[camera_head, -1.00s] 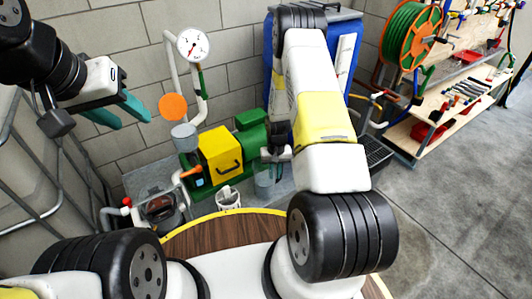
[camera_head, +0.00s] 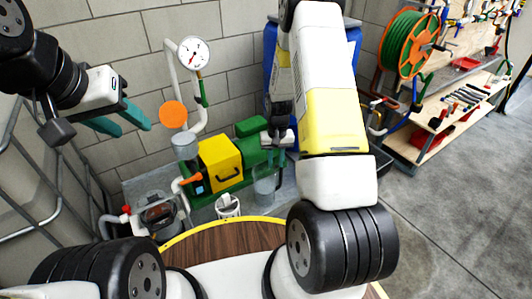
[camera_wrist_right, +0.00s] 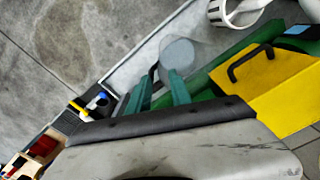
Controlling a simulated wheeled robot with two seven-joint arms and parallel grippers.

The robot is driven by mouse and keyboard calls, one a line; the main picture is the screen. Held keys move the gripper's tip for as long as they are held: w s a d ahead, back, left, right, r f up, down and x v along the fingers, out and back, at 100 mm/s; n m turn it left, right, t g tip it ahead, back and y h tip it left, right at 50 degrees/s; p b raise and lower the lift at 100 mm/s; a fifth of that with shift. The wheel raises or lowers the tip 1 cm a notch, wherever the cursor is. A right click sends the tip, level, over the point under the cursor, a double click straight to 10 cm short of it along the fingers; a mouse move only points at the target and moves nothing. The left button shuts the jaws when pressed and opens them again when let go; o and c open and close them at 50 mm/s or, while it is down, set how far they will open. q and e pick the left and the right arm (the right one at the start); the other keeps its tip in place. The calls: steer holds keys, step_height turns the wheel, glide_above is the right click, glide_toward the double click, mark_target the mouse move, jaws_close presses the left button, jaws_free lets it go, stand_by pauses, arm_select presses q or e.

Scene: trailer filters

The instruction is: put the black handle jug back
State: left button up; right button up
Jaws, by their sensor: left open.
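A clear jug (camera_head: 264,187) stands on the grey platform in front of the green machine. In the right wrist view the clear jug (camera_wrist_right: 181,55) has a black handle (camera_wrist_right: 153,72) on the side towards my fingers. My right gripper (camera_wrist_right: 160,84) has its two teal fingers apart, with the handle near the gap between the tips; I cannot tell whether they touch it. My left gripper (camera_head: 128,118) is open and empty, high at the left in front of the wall.
A green machine with a yellow box (camera_head: 220,162) stands behind the jug. A white container (camera_head: 228,206) is left of the jug, and a gauge (camera_head: 193,54) on pipes rises behind. A blue bin (camera_head: 354,55) and a workbench (camera_head: 440,125) are to the right.

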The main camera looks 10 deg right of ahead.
steer(key=s+a+r+t+y, duration=0.1)
steer(key=s+a+r, duration=0.15)
steer(key=r, duration=1.05)
steer(key=s+a+r+t, duration=0.1)
steer(key=s+r+t, duration=0.15)
steer(key=r, duration=0.95)
steer(key=s+a+r+n+t, duration=0.1)
steer(key=s+r, duration=0.5)
steer(key=s, duration=0.3)
steer(key=s+a+r+t+y, duration=0.1)
steer(key=s+r, duration=0.6)
steer(key=s, duration=0.2)
steer(key=shift+s+a+r+n, duration=0.3)
steer(key=shift+s+a+n, duration=0.1)
steer(key=shift+t, duration=0.25)
